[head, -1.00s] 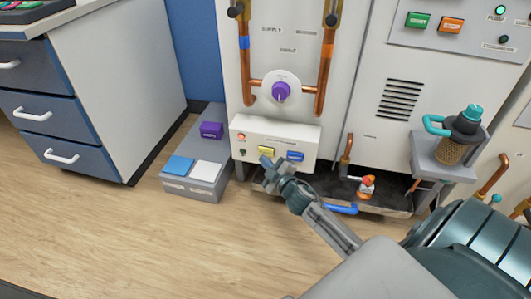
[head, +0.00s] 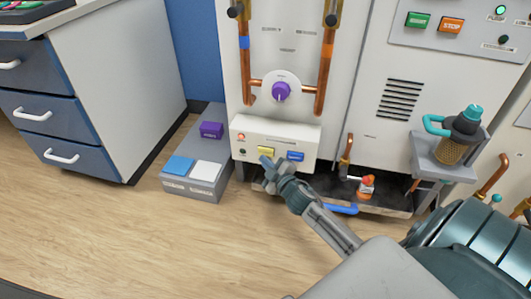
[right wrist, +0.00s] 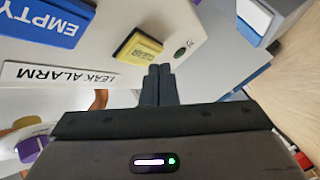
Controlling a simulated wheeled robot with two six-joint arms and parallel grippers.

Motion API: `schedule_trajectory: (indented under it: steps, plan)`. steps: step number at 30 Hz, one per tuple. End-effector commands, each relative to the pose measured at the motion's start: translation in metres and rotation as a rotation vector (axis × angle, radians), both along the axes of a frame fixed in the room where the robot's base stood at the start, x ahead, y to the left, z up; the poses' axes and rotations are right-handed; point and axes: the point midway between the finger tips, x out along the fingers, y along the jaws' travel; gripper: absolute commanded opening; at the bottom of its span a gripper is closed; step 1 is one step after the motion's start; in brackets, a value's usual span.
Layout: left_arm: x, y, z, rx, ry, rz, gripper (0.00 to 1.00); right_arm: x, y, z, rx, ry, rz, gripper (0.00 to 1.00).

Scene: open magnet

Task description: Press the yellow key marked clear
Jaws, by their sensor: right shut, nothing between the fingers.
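The yellow key marked CLEAR (head: 266,151) sits on the sloped front of a white leak alarm box (head: 305,135). In the right wrist view the yellow key (right wrist: 139,48) shows its label upside down. My right gripper (head: 265,161) is shut and empty, with its tips just below the key in the head view. In the right wrist view the fingertips (right wrist: 160,71) lie close beside the key's edge, not over its face. Whether they touch the box I cannot tell. My left gripper is not in view.
A blue EMPTY key (head: 295,157) is right of the yellow one, and a red lamp (head: 241,137) is left. A grey pedestal (head: 207,152) with purple, blue and white blocks stands left.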

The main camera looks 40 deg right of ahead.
Motion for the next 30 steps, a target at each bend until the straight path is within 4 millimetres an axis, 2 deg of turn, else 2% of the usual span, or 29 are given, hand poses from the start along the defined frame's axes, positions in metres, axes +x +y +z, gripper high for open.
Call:
schedule_trajectory:
  steps: [30]
  plan:
    - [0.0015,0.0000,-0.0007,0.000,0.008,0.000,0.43,0.0063,-0.0072,0.0005,0.000,0.000,0.000,0.00]
